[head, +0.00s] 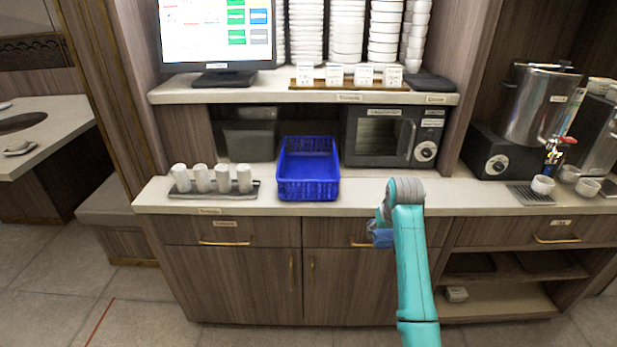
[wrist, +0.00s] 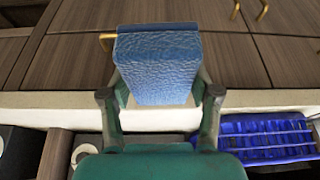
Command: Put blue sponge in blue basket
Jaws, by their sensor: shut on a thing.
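The blue sponge (wrist: 160,68) is held between the two fingers of my gripper (wrist: 160,97) in the wrist view. In the head view the sponge (head: 381,236) shows as a small blue block beside my teal arm, in front of the drawers; my arm hides much of the gripper there. The blue basket (head: 308,186) stands on the counter, left of my arm. It is an open-topped plastic crate and looks empty. It also shows at the lower right of the wrist view (wrist: 262,155).
A tray of white cups (head: 213,180) stands left of the basket, and a microwave (head: 392,136) behind and right of it. A shelf (head: 300,92) with stacked dishes and a monitor (head: 216,32) runs above. Bare counter (head: 470,198) lies to the right.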

